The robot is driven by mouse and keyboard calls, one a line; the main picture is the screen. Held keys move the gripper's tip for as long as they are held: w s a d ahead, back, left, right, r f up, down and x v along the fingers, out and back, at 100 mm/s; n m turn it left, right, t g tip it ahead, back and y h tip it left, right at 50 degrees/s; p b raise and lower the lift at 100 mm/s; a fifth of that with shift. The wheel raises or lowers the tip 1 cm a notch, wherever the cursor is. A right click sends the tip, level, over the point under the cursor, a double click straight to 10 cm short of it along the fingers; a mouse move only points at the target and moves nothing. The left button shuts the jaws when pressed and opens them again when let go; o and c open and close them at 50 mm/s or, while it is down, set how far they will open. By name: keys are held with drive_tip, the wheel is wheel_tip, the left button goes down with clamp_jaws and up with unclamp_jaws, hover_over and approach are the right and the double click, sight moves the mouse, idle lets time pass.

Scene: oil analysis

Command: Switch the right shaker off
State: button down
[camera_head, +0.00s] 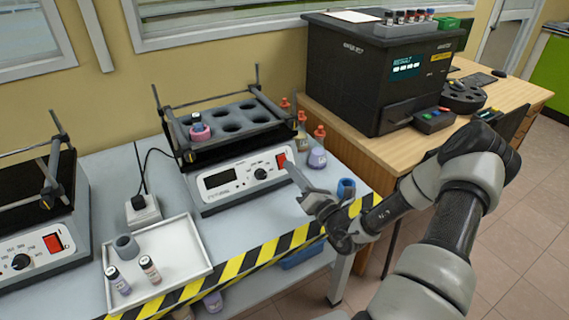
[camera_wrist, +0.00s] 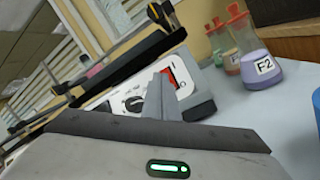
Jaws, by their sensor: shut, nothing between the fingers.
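The right shaker (camera_head: 205,205) is a white box with a small display, a black knob (camera_head: 260,174) and a red switch (camera_head: 281,160) at the right end of its front. A black rack with round holes sits on top, with one vial in a pink ring (camera_head: 200,133). My gripper (camera_head: 290,167) is shut and empty, its tip right by the switch. In the wrist view, the fingertips (camera_wrist: 158,78) partly cover the red switch (camera_wrist: 168,75). I cannot tell whether they touch it, or which way the switch is set.
The left shaker (camera_head: 30,258) stands at the far left. A white tray (camera_head: 185,255) holds two vials and a grey ring. Flasks (camera_head: 317,156) and a blue ring (camera_head: 346,188) stand right of the right shaker. A black analyser (camera_head: 345,75) is behind on a wooden desk.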

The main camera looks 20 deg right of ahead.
idle(0.3)
drive_tip(key=s+r+p, duration=0.3)
drive_tip(key=s, duration=0.1)
drive_tip(key=shift+d+p, duration=0.35)
drive_tip(key=shift+d, duration=0.05)
